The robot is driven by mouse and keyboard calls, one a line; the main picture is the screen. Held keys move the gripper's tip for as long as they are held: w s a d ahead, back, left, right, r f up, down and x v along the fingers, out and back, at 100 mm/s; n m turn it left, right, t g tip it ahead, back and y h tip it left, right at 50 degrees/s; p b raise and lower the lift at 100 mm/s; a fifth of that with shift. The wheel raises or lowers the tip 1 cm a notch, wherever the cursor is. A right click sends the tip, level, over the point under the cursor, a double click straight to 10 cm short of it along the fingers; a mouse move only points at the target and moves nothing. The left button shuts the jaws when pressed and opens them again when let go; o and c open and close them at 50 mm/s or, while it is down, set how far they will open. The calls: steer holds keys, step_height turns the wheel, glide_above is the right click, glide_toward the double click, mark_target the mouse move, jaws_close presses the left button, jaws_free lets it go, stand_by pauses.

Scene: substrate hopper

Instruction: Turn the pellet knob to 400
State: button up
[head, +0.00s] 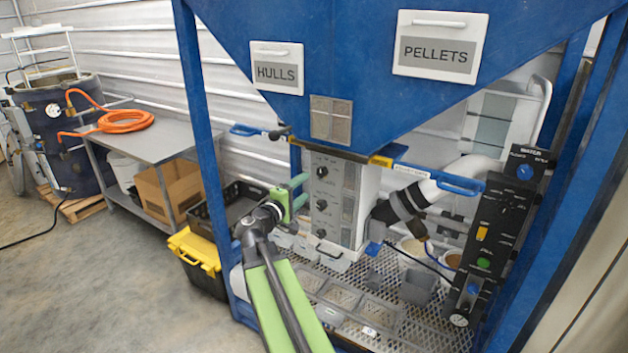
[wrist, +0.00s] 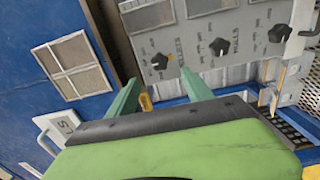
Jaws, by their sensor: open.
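The pellet knob (wrist: 159,61) is a black knob beside a PELLETS label on the grey control panel (wrist: 190,35). In the head view it is the top knob (head: 322,171) of the panel's column. My gripper (wrist: 160,82) is open, its two green fingers apart and the knob showing between and just beyond their tips. Contact with the knob cannot be made out. In the head view my gripper (head: 300,190) is at the panel's left side. The knob's pointer setting and scale numbers are too small to read.
The hulls knob (wrist: 219,47) and a third knob (wrist: 279,33) sit along the same panel. The blue hopper (head: 350,60) hangs above, with blue handles (head: 460,185) at its sides. A blue frame post (head: 200,130) stands left of my arm. A mesh floor (head: 390,290) lies below.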

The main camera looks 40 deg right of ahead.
steer(key=v, duration=0.6)
steer(key=w+a+f+m+y+b, duration=0.25)
steer(key=a+f+y+b, duration=0.4)
steer(key=a+f, duration=1.3)
steer(key=s+a+f+g+y, duration=0.1)
steer(key=s+a+f+y, duration=0.1)
steer(key=a, duration=0.4)
steer(key=s+a+f+g+y, duration=0.2)
steer(key=a+f+y, duration=0.2)
steer(key=a+y, duration=0.1)
steer(key=s+a+f+g+y+p, duration=0.1)
steer(key=s+a+f+y, duration=0.1)
steer(key=a, duration=0.5)
steer(key=shift+a+f+y, duration=0.2)
steer(key=shift+f+y, duration=0.6)
steer(key=shift+y, duration=0.15)
